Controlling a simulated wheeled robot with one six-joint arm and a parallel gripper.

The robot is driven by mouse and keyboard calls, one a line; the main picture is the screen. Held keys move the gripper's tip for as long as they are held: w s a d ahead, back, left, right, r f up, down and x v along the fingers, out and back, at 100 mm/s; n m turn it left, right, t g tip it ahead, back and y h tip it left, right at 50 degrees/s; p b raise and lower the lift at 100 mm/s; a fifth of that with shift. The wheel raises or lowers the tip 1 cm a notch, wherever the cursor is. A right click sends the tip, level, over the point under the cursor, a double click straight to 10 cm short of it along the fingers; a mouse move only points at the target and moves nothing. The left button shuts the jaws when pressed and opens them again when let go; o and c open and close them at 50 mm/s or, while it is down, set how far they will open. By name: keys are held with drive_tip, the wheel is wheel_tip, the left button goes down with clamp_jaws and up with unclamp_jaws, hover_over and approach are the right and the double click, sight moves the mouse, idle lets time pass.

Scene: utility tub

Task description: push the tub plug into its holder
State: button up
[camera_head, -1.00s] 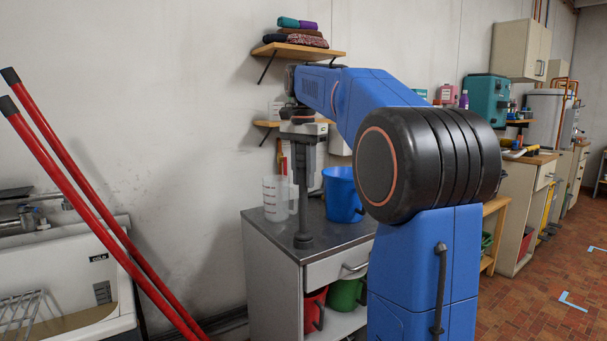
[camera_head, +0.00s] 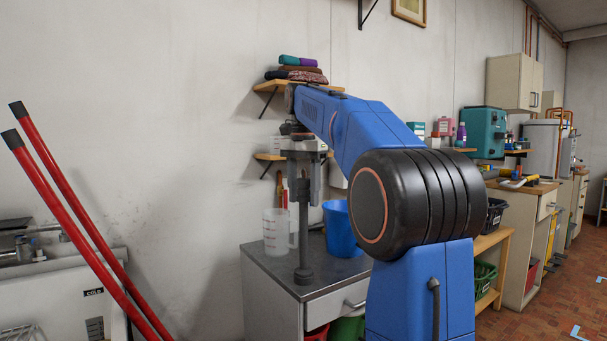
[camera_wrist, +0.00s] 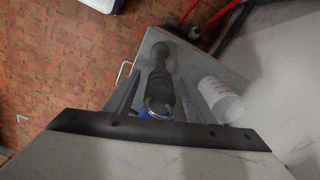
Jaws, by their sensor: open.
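A dark, ribbed, post-like thing (camera_head: 305,272) stands upright on the grey cabinet top; I cannot tell whether it is the tub plug or part of its holder. It also shows in the wrist view (camera_wrist: 160,84), with a pale ring at its near end. My gripper (camera_head: 303,190) points down over the cabinet, and its two fingers are apart, one on each side of the post in the wrist view (camera_wrist: 160,98). I cannot tell whether either finger touches it. No separate plug or holder can be made out. The tub (camera_head: 62,295) is partly visible at the lower left.
A clear measuring jug (camera_head: 276,232) stands close to the post, and a blue bucket (camera_head: 341,232) stands to its right. Two red handles (camera_head: 85,215) lean in front of the tub. Shelves (camera_head: 262,86) hang on the wall behind my gripper. The cabinet top's front (camera_head: 280,275) is bare.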

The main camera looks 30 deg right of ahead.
sight(304, 179)
wheel_tip(304, 179, up, 7)
idle(0.3)
idle(0.5)
drive_tip(key=s+a+f+n+t, duration=0.3)
drive_tip(key=s+a+f+n, duration=0.4)
drive_tip(key=s+a+f, duration=0.5)
drive_tip(key=s+a+f+n, duration=0.1)
drive_tip(key=s+f+n, duration=0.1)
drive_tip(key=s+f, duration=0.4)
drive_tip(key=s+a+f+n+t, duration=0.1)
drive_tip(key=s+f, duration=0.5)
drive_tip(key=f, duration=0.6)
drive_tip(key=s+a+f+n, duration=0.1)
drive_tip(key=s+f+n, duration=0.3)
drive_tip(key=f, duration=0.5)
drive_tip(key=shift+s+a+f+t, duration=0.15)
drive_tip(key=shift+s+a+t, duration=0.25)
drive_tip(key=shift+s, duration=0.75)
